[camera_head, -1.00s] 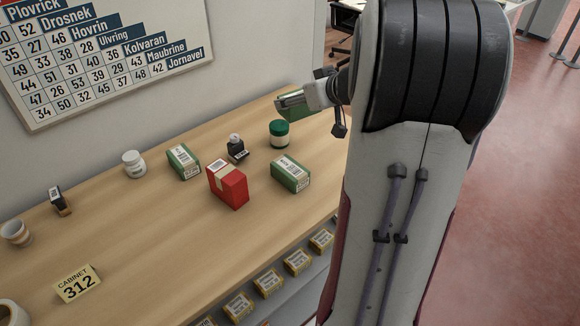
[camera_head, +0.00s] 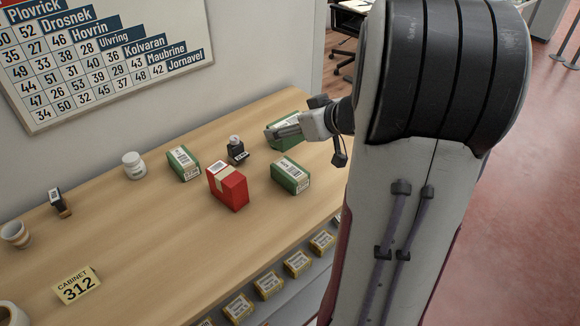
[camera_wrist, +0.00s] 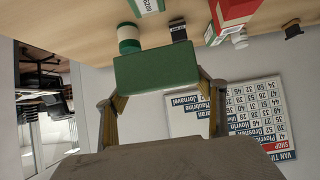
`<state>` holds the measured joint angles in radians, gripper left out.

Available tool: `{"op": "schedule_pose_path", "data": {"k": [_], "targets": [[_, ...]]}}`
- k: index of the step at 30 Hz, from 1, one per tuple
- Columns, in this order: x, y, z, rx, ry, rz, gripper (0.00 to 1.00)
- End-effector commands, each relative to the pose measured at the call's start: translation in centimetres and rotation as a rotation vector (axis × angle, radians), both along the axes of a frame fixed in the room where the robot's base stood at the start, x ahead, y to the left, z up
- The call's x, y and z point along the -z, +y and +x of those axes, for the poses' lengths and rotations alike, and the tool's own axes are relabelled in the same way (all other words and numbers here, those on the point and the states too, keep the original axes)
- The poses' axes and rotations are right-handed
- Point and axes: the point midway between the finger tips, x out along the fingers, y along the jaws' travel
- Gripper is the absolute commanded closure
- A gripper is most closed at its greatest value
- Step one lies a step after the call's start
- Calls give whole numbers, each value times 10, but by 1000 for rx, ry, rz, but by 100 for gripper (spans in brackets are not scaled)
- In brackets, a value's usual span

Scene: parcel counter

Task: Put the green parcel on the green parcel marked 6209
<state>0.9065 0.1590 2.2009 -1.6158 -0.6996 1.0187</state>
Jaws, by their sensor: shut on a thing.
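My gripper (camera_head: 288,131) is shut on a green parcel (camera_head: 279,141) and holds it over the far right part of the counter; its height is hard to judge. In the wrist view the held parcel (camera_wrist: 156,70) sits between my two fingers (camera_wrist: 162,104). A second green parcel (camera_head: 290,177) with a white label lies to the front of it, apart from it. In the wrist view this parcel's label (camera_wrist: 148,5) seems to read 6209, but it is small and partly cut off. A third green parcel (camera_head: 183,163) lies farther left; its number is unreadable.
A red parcel (camera_head: 228,188) stands between the two lying green parcels. The counter's left middle is mostly clear.

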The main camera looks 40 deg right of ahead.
Motion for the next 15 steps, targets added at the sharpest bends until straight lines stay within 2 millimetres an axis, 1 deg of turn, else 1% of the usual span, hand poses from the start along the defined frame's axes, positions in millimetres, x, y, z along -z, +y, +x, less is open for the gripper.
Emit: {"op": "schedule_pose_path", "data": {"k": [5,15], "targets": [[7,0,0,0,1,1,57],[45,0,0,1,2,4,57]]}}
